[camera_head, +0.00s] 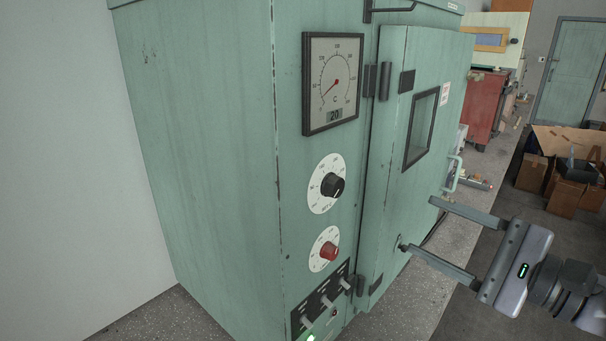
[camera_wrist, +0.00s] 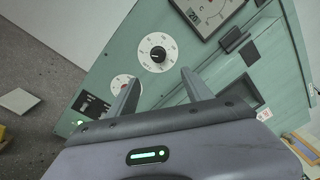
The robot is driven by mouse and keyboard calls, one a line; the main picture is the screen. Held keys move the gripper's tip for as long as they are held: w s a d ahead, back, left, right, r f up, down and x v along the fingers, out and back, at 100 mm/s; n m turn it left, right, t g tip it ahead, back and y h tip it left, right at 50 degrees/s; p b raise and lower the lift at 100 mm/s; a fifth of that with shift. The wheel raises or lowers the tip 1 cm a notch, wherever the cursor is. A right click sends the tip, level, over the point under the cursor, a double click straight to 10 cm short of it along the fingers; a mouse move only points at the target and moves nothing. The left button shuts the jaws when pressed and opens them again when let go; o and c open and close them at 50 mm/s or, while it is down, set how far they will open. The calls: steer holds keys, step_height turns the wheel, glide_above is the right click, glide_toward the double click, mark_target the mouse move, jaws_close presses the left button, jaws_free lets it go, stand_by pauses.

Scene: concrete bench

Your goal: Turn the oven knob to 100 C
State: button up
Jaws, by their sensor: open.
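The green oven (camera_head: 215,130) stands on the concrete bench. On its front panel a black knob (camera_head: 332,185) sits on a white numbered dial, and a red knob (camera_head: 329,251) sits on a second white dial below. The black knob also shows in the wrist view (camera_wrist: 157,54), ahead of my fingers. Above it a square gauge (camera_head: 333,82) has a red needle and a readout of 20. My gripper (camera_head: 415,223) is open and empty, to the right of the knobs in the head view, before the oven door (camera_head: 408,150). The exact dial setting is too small to read.
The closed door has a small window (camera_head: 421,128) and a handle (camera_head: 453,173) near my gripper. A switch panel (camera_head: 322,305) lies below the red knob. A red cabinet (camera_head: 486,105) and cardboard boxes (camera_head: 565,185) are farther back. A pale wall (camera_head: 70,150) is at left.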

mark_target(339, 188)
steer(key=b+x, duration=0.1)
steer(key=x, duration=1.6)
steer(key=shift+a+f, duration=0.1)
steer(key=shift+a, duration=0.1)
jaws_close()
